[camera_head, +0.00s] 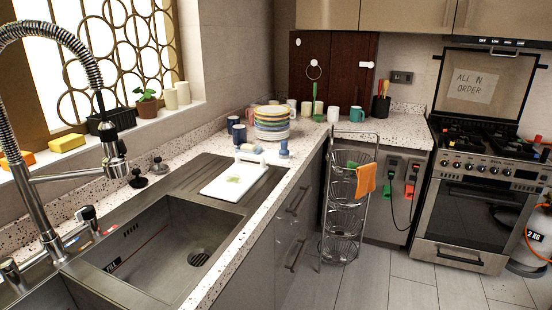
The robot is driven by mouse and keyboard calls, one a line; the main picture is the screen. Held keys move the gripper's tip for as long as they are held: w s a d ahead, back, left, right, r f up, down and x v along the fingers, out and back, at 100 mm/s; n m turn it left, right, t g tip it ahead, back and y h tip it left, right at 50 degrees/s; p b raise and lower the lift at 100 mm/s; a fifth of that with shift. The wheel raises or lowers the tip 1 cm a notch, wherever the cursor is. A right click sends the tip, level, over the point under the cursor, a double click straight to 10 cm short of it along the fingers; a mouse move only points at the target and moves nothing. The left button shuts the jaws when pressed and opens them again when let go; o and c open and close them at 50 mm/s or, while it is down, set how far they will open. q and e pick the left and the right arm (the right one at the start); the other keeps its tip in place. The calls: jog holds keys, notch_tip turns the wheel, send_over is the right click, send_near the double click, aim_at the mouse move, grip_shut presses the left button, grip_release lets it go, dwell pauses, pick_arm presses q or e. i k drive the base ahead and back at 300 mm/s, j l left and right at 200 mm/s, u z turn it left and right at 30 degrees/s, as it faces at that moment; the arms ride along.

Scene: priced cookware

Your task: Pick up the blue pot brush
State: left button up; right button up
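A small blue knobbed object (284,149), which looks like the blue pot brush, stands upright on the speckled counter (300,160). It is just right of the drainboard beside the sink, near the counter's front edge. A pale brush-like item with a bluish end (250,148) lies to its left, at the top of a white cutting board (232,184). Neither of my grippers is in view, so whether they are open or shut does not show.
A stack of coloured plates (272,124) and dark blue mugs (238,133) stand behind the brush. A tall faucet (30,210) rises over the sink (165,245) at left. A wire basket rack (343,215) stands on the floor near the counter corner. Open floor lies at lower right.

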aim_at(284, 153)
jog(key=i+l+u, duration=0.25)
jog(key=i+u, duration=0.1)
jog(key=u, duration=0.2)
jog(key=i+l+u, duration=0.1)
jog(key=u, duration=0.3)
jog(key=i+l+u, duration=0.1)
jog(key=l+u, duration=0.5)
jog(key=u, duration=0.15)
jog(key=l+u, duration=0.4)
jog(key=i+j, duration=0.05)
jog(key=j, duration=0.05)
